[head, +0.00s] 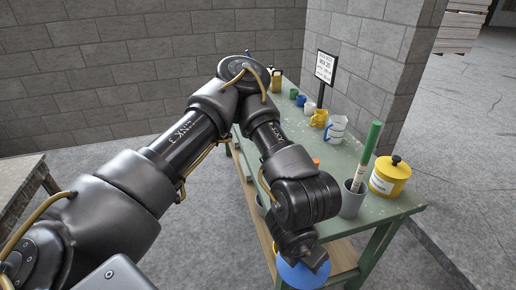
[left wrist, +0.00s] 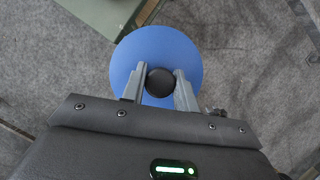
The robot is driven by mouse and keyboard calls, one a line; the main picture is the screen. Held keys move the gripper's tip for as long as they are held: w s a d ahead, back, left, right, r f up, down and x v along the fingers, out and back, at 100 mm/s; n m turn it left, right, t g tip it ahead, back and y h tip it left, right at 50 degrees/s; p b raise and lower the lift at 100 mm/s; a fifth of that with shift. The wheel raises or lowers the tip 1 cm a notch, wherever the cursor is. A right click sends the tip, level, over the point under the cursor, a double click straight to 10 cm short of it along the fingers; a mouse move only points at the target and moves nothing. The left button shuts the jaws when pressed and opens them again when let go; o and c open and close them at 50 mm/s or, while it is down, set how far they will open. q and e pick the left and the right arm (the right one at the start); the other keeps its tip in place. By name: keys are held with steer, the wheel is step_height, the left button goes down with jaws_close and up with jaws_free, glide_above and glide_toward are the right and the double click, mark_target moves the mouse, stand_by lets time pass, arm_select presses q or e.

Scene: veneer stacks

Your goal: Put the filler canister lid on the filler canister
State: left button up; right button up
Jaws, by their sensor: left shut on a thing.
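A round blue lid (left wrist: 190,62) with a black knob (left wrist: 160,82) is in my left gripper (left wrist: 160,75), whose two fingers are shut on the knob. In the head view the blue lid (head: 302,275) is below my left gripper (head: 306,255), off the near end of the green table and over the floor. My wrist covers part of it. A yellow canister (head: 388,183) with a yellow lid and black knob stands at the table's near right corner; its label is too small to read. No open blue canister shows; my left arm hides part of the table. My right gripper is not in view.
The green table (head: 345,158) runs away toward the wall. A grey cup (head: 352,200) holding a tall green-topped marker (head: 368,150) stands beside the yellow canister. Farther back are a white-blue jug (head: 337,128), a yellow mug (head: 319,118), small cups and a sign (head: 325,68).

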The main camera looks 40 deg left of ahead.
mark_target(313, 276)
arm_select(q)
steer(key=d+n, duration=0.1)
steer(key=s+d+n, duration=0.1)
steer(key=d+y, duration=0.1)
steer(key=shift+s+d+r+n, duration=0.15)
steer(key=shift+s+r+n, duration=0.1)
steer(key=shift+n, duration=0.15)
steer(key=shift+d+n+y, duration=0.1)
steer(key=shift+n+y, duration=0.4)
steer(key=shift+n, duration=0.7)
steer(key=shift+r+n+y, duration=0.15)
steer(key=shift+n+y, duration=0.35)
steer(key=shift+n, duration=0.7)
steer(key=a+n+g, duration=0.1)
steer(key=n, duration=0.3)
steer(key=w+a+r+n+g+y, duration=0.1)
steer(key=a+n, duration=0.1)
steer(key=n, duration=0.2)
steer(key=a+n+g+y, duration=0.1)
steer(key=a+n+g, duration=0.1)
steer(key=n, duration=0.3)
steer(key=shift+w+a+r, duration=0.2)
steer(key=shift+w+r, duration=0.05)
steer(key=shift+r, duration=0.15)
steer(key=w+a+r+n+g+h, duration=0.2)
steer(key=a+r+n+g+h, duration=0.2)
steer(key=n, duration=1.4)
steer(key=a+r, duration=0.2)
steer(key=a, duration=0.2)
steer(key=shift+r+g, duration=0.4)
